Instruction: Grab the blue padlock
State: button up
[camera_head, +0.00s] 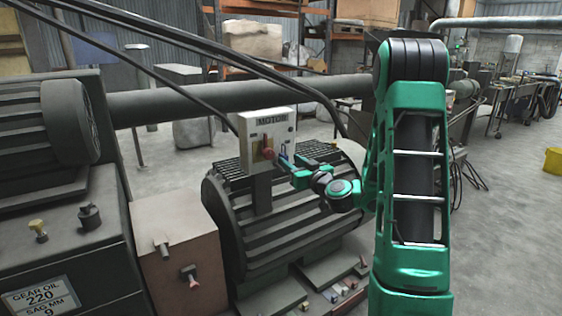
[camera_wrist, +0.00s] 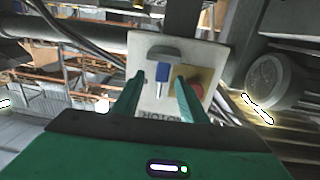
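The blue padlock (camera_wrist: 162,73) is on the front of the white motor box (camera_wrist: 148,45), beside the red switch knob (camera_wrist: 196,90). In the wrist view the box appears upside down, and a thin metal part shows below the blue body. In the head view a small bit of the padlock (camera_head: 284,149) shows right of the red knob, by my fingers. My gripper (camera_wrist: 159,78) is open. Its two green fingers point at the box, with the padlock in the gap between their tips. Contact cannot be told. My gripper also shows in the head view (camera_head: 291,163), in front of the box.
The box stands on a post over a large ribbed motor (camera_head: 310,215). Black cables (camera_head: 215,50) run above it. A rusty block (camera_head: 180,255) with small valves stands left. Open floor (camera_head: 500,220) lies at the right.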

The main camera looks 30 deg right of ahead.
aim_at(286, 157)
jog(key=shift+w+r, duration=0.15)
jog(key=shift+w, duration=2.1)
grip_shut()
